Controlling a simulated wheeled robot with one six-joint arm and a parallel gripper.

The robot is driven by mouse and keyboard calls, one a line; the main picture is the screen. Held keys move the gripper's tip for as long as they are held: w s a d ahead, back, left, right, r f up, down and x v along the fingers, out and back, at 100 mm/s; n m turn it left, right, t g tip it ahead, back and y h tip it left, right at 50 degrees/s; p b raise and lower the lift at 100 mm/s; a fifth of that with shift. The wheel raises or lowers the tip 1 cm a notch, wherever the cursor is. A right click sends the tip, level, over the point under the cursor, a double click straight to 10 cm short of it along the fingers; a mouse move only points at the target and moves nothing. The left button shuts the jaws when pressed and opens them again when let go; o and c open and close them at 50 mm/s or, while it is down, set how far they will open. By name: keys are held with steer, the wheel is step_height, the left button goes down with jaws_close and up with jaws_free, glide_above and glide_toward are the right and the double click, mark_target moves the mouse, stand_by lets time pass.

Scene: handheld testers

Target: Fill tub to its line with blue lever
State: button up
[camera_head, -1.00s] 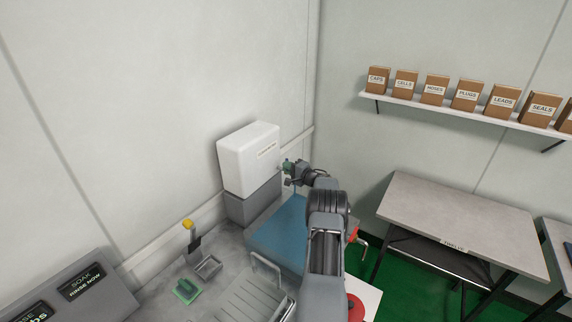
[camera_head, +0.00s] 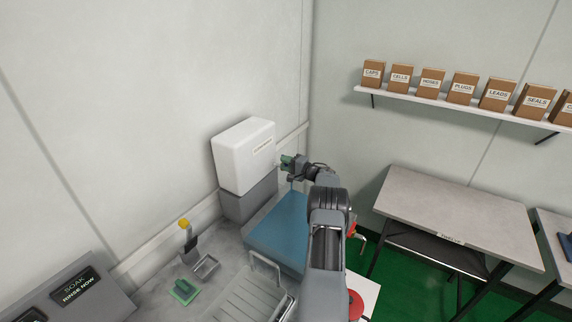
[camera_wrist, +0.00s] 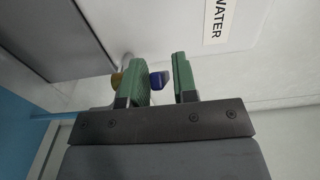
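The blue lever (camera_wrist: 158,80) shows in the wrist view beneath the white water tank (camera_wrist: 130,35), between my two green fingertips. My gripper (camera_wrist: 160,82) is open around it, with a gap to the right finger; whether the left finger touches it I cannot tell. A brass-coloured fitting (camera_wrist: 118,80) sits just left of the fingers. In the head view my gripper (camera_head: 288,163) is at the right side of the white tank (camera_head: 243,155). A blue block-like area (camera_head: 278,232), possibly the tub, lies below it. No fill line or water level can be made out.
A grey table (camera_head: 460,215) stands right, below a shelf (camera_head: 450,104) of labelled boxes.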

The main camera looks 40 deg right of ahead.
steer(key=shift+o, duration=0.7)
steer(key=shift+a, duration=0.1)
steer(key=b+v, duration=0.2)
steer(key=v, duration=1.1)
steer(key=shift+s, duration=0.4)
stand_by(5.5)
